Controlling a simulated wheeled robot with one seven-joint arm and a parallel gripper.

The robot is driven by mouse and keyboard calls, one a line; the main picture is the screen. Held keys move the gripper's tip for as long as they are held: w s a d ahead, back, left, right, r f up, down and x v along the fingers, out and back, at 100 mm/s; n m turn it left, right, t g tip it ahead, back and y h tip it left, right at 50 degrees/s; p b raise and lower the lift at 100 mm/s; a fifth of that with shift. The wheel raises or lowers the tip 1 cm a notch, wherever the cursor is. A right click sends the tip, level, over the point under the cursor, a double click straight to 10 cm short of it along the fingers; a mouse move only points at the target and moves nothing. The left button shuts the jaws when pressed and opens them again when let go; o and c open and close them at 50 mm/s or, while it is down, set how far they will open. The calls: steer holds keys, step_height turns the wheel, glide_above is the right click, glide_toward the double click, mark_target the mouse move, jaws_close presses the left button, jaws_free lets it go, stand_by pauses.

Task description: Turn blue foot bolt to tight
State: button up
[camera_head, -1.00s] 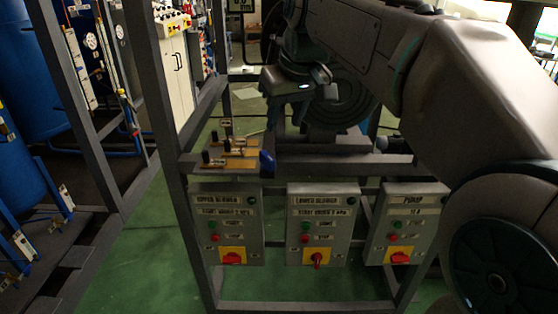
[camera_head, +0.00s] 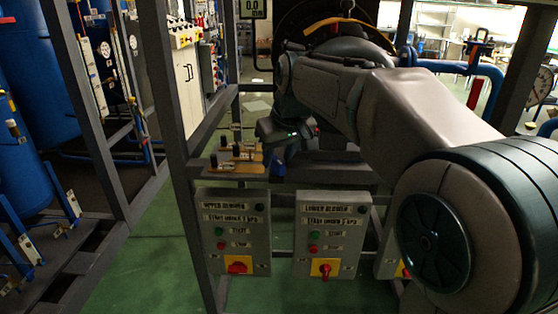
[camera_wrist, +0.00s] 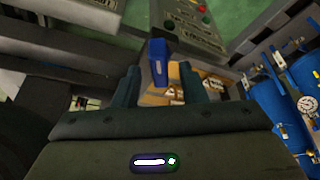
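The blue foot bolt (camera_head: 277,164) sits at the frame's corner, beside a yellowish plate with dark knobs. In the wrist view the blue bolt (camera_wrist: 157,62) appears as an upright blue block between my two dark fingertips. My gripper (camera_wrist: 159,70) is open, with a visible gap on each side of the bolt. In the head view my gripper (camera_head: 282,148) is just above the bolt, and its fingers are dark and hard to make out. I cannot tell whether the fingertips reach around the bolt or stop short of it.
Control boxes labelled upper blower (camera_head: 237,232) and lower blower (camera_head: 331,236) hang below the frame rail. The yellowish plate (camera_head: 236,166) with several black knobs lies left of the bolt. A grey frame post (camera_head: 172,130) stands further left, near blue tanks (camera_head: 22,190).

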steer(key=shift+w+a+f, duration=0.1)
steer(key=shift+w+f, duration=0.1)
steer(key=shift+f, duration=0.3)
jaws_close()
